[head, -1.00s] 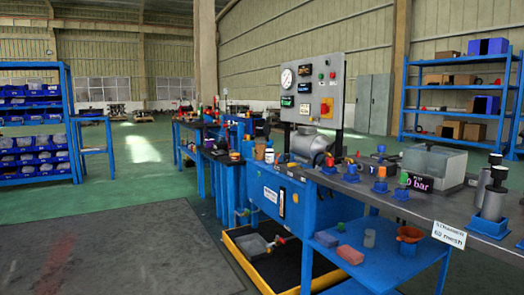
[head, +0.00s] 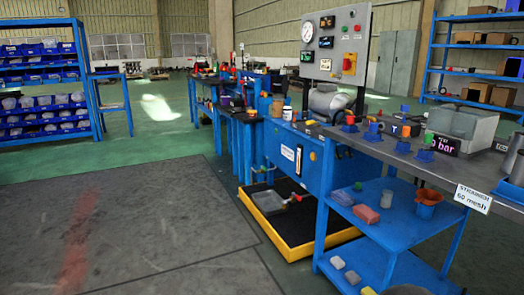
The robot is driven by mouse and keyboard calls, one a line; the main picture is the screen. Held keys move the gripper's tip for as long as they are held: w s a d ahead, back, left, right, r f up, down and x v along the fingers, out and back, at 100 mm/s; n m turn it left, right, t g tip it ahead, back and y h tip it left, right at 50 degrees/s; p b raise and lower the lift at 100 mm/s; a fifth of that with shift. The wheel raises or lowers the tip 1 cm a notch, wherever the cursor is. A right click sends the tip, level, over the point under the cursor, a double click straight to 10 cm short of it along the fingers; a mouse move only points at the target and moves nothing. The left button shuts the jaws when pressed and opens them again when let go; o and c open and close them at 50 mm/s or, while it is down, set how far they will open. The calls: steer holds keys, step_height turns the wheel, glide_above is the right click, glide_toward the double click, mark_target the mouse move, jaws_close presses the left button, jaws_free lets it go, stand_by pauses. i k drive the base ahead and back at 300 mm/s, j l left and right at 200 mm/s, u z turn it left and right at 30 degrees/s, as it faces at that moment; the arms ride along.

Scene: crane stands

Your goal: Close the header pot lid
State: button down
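I cannot tell for certain which thing is the header pot. A silver rounded vessel (head: 328,101) sits on the blue workbench (head: 392,152), below and in front of the grey gauge panel (head: 335,45). A lid on it cannot be made out at this size. Dark and metallic cylinders (head: 514,158) are cut off at the right edge, behind a white sign reading "STRAINER 60 mesh" (head: 473,199). My gripper is not in view.
A yellow-edged black tray (head: 259,217) lies on the floor left of the bench. The bench's lower shelf (head: 385,231) holds a pink block (head: 366,214) and an orange funnel (head: 429,196). Blue shelving (head: 42,90) stands far left. Open floor (head: 120,225) lies at left front.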

mark_target(284, 83)
steer(key=i+u, duration=0.45)
steer(key=i, duration=1.5)
